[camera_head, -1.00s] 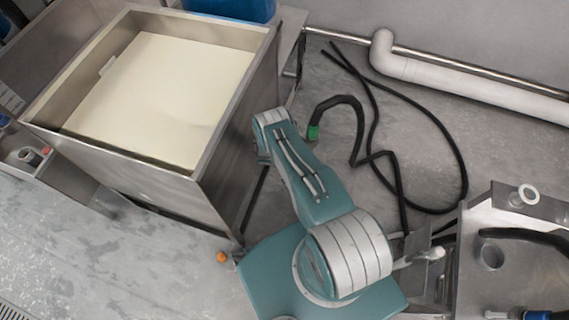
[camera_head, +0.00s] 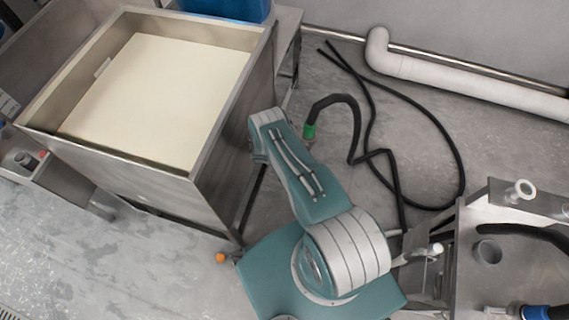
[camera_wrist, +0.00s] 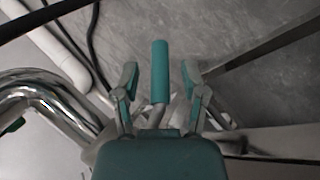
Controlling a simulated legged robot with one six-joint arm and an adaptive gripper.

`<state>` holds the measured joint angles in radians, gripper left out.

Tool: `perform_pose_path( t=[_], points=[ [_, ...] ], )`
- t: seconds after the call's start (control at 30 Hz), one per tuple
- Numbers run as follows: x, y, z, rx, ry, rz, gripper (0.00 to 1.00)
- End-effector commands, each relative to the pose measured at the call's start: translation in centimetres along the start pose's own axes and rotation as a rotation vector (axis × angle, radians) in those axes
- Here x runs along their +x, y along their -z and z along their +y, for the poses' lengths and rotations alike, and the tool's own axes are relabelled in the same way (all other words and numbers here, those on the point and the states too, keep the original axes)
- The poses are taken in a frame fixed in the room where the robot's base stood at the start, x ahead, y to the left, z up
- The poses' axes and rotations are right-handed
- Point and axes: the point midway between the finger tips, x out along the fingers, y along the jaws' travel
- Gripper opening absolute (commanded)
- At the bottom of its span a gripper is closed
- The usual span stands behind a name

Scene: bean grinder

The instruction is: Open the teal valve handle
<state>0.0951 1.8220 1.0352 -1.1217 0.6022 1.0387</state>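The teal valve handle (camera_wrist: 160,66) shows in the wrist view as an upright teal cylinder on a grey stem. My gripper (camera_wrist: 159,78) is open, with one finger on each side of the handle. Gaps show between the handle and both fingertips, so no contact is visible. How far the handle lies beyond the fingers in depth is hard to tell. The valve body and the lower stem are hidden behind my gripper's housing. In the head view neither the handle nor my gripper can be made out.
A shiny curved metal pipe (camera_wrist: 45,85) is close on the left in the wrist view. In the head view a steel tank (camera_head: 215,165) with a cream interior stands left. A black hose (camera_head: 460,165) lies on the floor. A metal unit (camera_head: 520,265) stands right.

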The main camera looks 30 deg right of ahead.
Motion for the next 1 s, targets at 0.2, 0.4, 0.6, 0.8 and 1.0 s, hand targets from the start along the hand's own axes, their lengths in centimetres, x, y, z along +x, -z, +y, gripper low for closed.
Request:
perform_pose_path(
  t=[0.2, 0.4, 0.6, 0.8, 1.0],
  points=[
    [-0.3, -0.1, 0.2, 0.0, 0.0, -0.002, 0.55],
    [-2.4, 0.0, 1.4, 0.0, 0.0, -0.001, 0.55],
    [-5.2, 0.1, 3.1, 0.0, -0.001, 0.001, 0.55],
    [-7.5, 0.1, 4.5, 0.001, -0.001, 0.0, 0.55],
    [-8.5, 0.0, 5.0, 0.0, -0.001, -0.001, 0.55]
  ],
)
